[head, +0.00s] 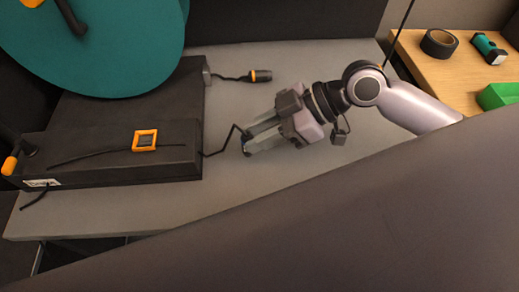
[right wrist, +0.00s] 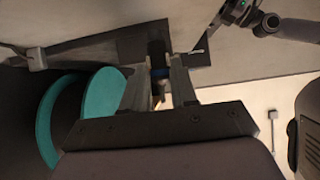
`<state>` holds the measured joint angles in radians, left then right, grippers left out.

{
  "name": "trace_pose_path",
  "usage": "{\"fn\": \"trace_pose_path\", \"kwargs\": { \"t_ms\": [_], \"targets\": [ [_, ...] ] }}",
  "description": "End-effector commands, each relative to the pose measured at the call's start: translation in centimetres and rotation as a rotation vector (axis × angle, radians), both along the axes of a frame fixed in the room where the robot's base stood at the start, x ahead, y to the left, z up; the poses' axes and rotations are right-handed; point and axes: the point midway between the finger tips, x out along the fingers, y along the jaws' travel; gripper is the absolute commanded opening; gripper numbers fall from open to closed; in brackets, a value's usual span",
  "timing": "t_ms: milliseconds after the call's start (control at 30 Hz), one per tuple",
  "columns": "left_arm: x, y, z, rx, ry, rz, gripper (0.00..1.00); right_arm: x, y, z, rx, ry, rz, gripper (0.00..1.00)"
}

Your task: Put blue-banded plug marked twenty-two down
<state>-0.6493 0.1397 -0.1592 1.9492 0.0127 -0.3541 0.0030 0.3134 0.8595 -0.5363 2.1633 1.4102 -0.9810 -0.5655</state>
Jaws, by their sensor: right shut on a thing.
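My right gripper (head: 250,139) is over the grey table, just right of the black box, with its fingers pointing left. It is shut on a dark plug. In the right wrist view, the plug's blue band (right wrist: 159,72) shows between the two fingers (right wrist: 158,92). A thin black cable runs from the box's right side up to the fingers. In the head view the fingers mostly hide the plug, and I cannot read any number on it. Another plug with an orange band (head: 262,76) lies on the table behind, on its own cable. My left gripper is not in view.
The black box (head: 180,160) fills the table's left side, with an orange-framed square (head: 145,140) on top. A large teal round thing (head: 110,50) rises behind it. The grey table (head: 232,185) is bare around the gripper. A wooden surface (head: 425,72) at right holds black tape (head: 439,42).

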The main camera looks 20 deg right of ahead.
Motion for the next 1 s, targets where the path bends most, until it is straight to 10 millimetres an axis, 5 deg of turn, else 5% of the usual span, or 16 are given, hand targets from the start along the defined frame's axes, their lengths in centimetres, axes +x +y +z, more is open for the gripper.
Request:
{"fn": "trace_pose_path", "kwargs": {
  "t_ms": [433,933,967,1000],
  "targets": [
    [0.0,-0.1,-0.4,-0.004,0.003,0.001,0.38,0.0,0.0,-5.2,0.000,0.002,-0.001,0.00],
    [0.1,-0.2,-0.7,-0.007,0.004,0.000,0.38,0.0,0.0,-6.0,0.001,-0.002,0.000,0.00],
    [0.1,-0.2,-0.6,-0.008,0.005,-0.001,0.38,0.0,0.0,-5.9,0.001,-0.002,0.000,0.34],
    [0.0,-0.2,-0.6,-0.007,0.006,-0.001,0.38,0.0,0.0,-5.9,0.001,-0.002,0.000,0.47]
  ]
}}
